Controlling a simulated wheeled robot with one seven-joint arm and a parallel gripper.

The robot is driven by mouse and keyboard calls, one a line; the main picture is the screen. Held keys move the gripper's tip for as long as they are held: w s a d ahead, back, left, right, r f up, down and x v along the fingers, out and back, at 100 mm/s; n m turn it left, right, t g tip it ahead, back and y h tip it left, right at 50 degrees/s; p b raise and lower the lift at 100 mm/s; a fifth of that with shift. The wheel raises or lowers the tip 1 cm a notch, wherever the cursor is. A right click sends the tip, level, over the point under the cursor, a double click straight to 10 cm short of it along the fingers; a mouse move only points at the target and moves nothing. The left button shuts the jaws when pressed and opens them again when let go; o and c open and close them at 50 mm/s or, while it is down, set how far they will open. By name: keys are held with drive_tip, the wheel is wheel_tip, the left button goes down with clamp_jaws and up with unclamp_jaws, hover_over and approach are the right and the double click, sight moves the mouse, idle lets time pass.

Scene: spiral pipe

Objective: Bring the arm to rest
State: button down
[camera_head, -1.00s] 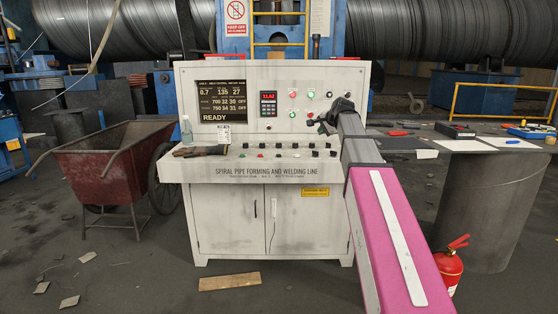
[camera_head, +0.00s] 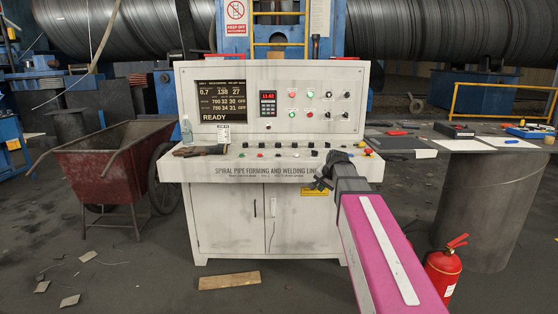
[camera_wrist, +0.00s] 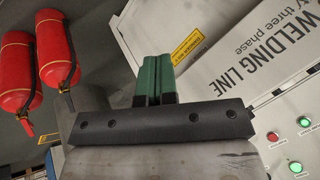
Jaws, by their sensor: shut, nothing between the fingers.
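My gripper (camera_head: 322,184) is in front of the right part of the white control console (camera_head: 230,222), near the front edge of its button ledge. In the wrist view my gripper (camera_wrist: 154,80) shows two green fingers side by side, shut with nothing between them. The console's lettered front and yellow label lie beyond the fingers there. My arm reaches in from the lower right of the head view and hides part of the console's right side. I cannot tell the exact gap between fingers and console.
A red fire extinguisher (camera_head: 444,268) stands on the floor right of my arm. A round dark table (camera_head: 480,220) with tools is at right. A red wheelbarrow (camera_head: 100,170) stands left. A wooden board (camera_head: 229,281) lies on the floor in front of the console.

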drive_tip(key=s+f+n+g+h, duration=0.2)
drive_tip(key=s+f+n+g, duration=0.3)
drive_tip(key=s+f, duration=1.8)
drive_tip(key=shift+s+d+f+n+g, duration=0.25)
drive_tip(key=shift+s+d+n+g, duration=0.15)
drive_tip(key=shift+s+n, duration=0.65)
